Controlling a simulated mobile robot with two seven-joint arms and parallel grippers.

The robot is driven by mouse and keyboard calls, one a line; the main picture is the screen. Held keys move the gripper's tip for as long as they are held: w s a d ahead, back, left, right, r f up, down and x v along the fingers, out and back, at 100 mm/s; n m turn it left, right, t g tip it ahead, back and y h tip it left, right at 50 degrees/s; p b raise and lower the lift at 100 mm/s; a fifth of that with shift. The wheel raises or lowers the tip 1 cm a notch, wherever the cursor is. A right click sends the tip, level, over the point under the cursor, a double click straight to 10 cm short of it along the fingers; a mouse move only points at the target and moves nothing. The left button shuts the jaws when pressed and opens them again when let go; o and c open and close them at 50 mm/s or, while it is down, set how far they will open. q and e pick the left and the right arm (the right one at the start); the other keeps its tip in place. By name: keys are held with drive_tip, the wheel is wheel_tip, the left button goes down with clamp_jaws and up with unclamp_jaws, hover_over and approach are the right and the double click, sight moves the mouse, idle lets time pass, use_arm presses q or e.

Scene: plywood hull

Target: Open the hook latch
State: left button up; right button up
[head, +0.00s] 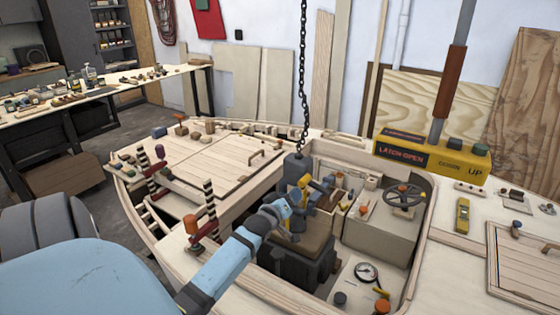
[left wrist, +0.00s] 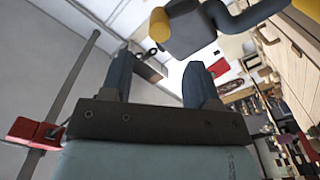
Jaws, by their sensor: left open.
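A grey hook block (head: 296,168) hangs on a dark chain (head: 302,80) above the open cockpit of the plywood hull. Yellow parts show beside it, but the latch itself is too small to make out. In the left wrist view a dark grey curved hook body (left wrist: 190,32) with a yellow end is beyond my fingertips. My left gripper (left wrist: 160,72) is open, with nothing between its fingers. In the head view the left gripper (head: 292,198) is close to the block's lower side; I cannot tell whether it touches. My right gripper is not in view.
A yellow control box (head: 432,158) marked LATCH OPEN, DOWN and UP stands at the right. A dark machine (head: 298,262) sits below my gripper in the cockpit. A steering wheel (head: 404,195) and a round gauge (head: 367,272) are to the right. Clamps and small items crowd the deck.

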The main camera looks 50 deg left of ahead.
use_arm(q)
drive_tip(key=v, duration=0.5)
drive_tip(key=shift+s, duration=0.3)
drive_tip(key=shift+d, duration=0.1)
